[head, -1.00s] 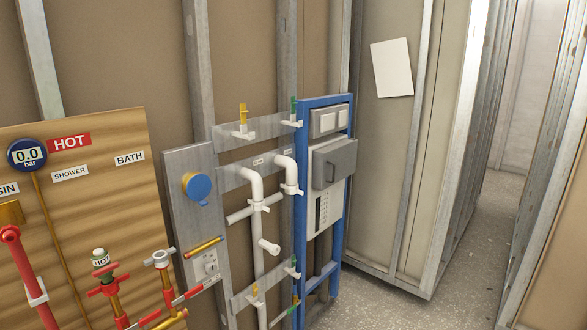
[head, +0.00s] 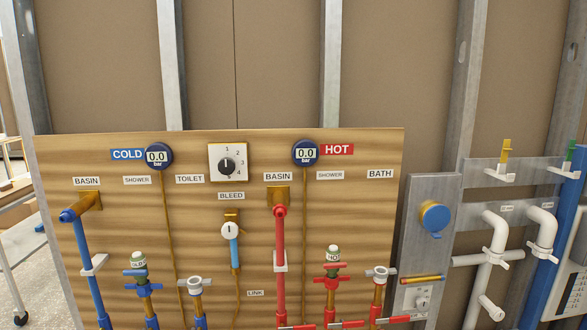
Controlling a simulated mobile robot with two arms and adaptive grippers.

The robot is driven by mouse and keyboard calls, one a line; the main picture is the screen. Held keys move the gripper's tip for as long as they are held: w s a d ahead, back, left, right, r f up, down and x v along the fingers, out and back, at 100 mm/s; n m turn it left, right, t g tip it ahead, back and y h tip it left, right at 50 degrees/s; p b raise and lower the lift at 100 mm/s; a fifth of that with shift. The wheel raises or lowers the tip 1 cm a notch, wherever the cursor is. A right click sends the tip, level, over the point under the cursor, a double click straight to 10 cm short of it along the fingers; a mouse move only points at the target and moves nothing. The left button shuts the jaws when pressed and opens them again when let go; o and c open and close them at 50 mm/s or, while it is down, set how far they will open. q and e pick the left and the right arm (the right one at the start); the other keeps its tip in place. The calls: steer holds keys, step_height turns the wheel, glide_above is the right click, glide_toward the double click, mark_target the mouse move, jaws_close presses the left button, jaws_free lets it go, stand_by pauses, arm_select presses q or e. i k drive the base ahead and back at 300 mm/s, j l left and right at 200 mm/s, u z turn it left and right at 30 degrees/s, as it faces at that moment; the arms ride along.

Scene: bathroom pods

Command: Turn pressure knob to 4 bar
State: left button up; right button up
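The pressure knob is a small black dial (head: 227,165) on a white square plate (head: 242,173), mounted on the wooden board (head: 365,215) between the two gauges. Numbers ring the dial; 1, 2 and 4 can be made out, others are small or unclear. Its pointer appears roughly upright, near 1. The cold gauge (head: 159,156) and the hot gauge (head: 305,152) both read 0.0 bar. Neither of my grippers shows in the head view.
Blue pipes (head: 88,255) run on the board's left, red pipes (head: 280,240) on its right. A bleed valve (head: 230,231) sits below the knob. A grey panel (head: 411,225) and white pipes (head: 484,275) stand at the right. Metal studs (head: 171,70) rise behind the board.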

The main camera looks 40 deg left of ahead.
mark_target(226, 166)
steer(key=j+u, duration=0.1)
steer(key=u, duration=0.3)
steer(key=j+u, duration=0.1)
steer(key=u, duration=0.75)
steer(key=j+u, duration=0.15)
steer(key=u, duration=0.25)
